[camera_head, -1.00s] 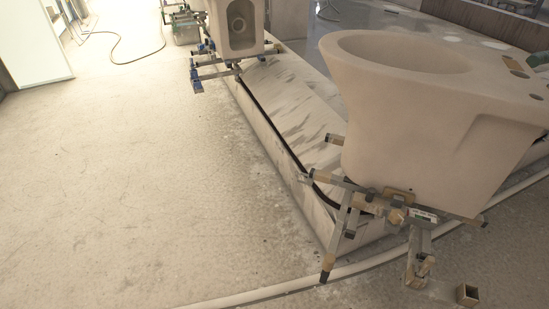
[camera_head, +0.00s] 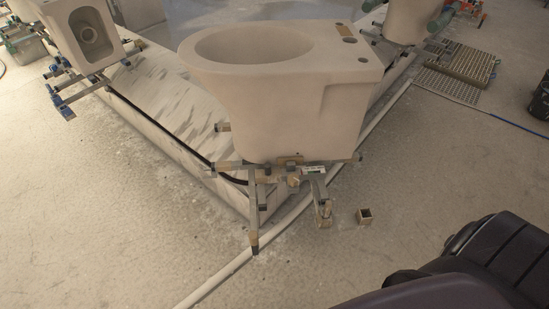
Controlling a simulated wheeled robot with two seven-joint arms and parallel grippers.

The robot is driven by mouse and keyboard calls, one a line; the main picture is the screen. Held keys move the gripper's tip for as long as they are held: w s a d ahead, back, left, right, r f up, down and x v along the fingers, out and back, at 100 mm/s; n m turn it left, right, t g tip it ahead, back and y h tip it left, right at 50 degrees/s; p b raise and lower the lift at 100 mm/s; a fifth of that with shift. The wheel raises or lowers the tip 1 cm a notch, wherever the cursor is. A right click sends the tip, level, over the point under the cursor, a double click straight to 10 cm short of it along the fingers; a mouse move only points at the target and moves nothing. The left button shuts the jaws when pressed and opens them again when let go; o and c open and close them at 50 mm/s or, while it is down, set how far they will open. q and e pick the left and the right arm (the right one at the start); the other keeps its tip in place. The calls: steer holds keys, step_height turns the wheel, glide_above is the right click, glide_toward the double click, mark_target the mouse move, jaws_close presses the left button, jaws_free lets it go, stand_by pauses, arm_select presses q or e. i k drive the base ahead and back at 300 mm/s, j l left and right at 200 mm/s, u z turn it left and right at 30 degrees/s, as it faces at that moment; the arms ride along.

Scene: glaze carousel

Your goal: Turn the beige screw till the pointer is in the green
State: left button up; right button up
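A beige toilet bowl (camera_head: 290,105) stands on a metal frame with beige parts (camera_head: 255,195) at the corner of the plinth. A small beige round part, which looks like the screw (camera_head: 293,182), sits on the frame under the bowl's front. Just right of it is a small pale gauge plate (camera_head: 314,170) with a trace of green. The pointer is too small to make out. Neither of my grippers is in view.
A second bowl (camera_head: 82,36) on a blue-clamped frame is at the upper left. A pale pipe (camera_head: 222,277) runs along the floor past the plinth. A grating (camera_head: 450,86) lies at the upper right. The front floor is mostly clear.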

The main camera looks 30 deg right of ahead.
mark_target(293, 180)
steer(key=z, duration=1.05)
steer(key=l+u, duration=0.15)
steer(key=i+l, duration=0.05)
steer(key=l, duration=0.05)
